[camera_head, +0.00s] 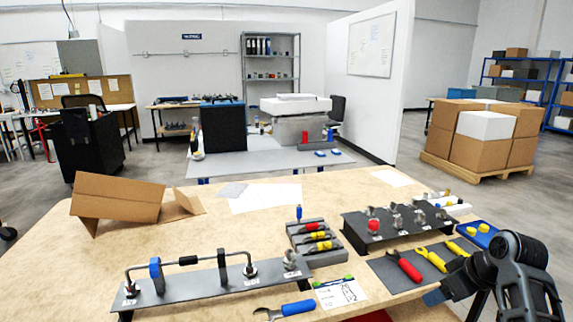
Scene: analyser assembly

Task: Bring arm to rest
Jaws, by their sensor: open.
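My black gripper (530,298) is at the lower right corner, just off the right end of the workbench. Its two dark fingers point down and stand apart, with nothing visible between them. The fingertips are cut off by or close to the bottom edge of the picture. A dark part of my arm with a blue-grey end reaches left from it, over the bench's right front edge. The wooden workbench (240,225) fills the foreground.
A grey plate with a bent pipe (190,261), a blue-handled wrench (290,309), a screwdriver tray (322,256), a black fitting rack (385,240) and a dark tool mat (393,276) lie on the bench. The mat is closest to my arm. Open floor (510,205) lies beyond.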

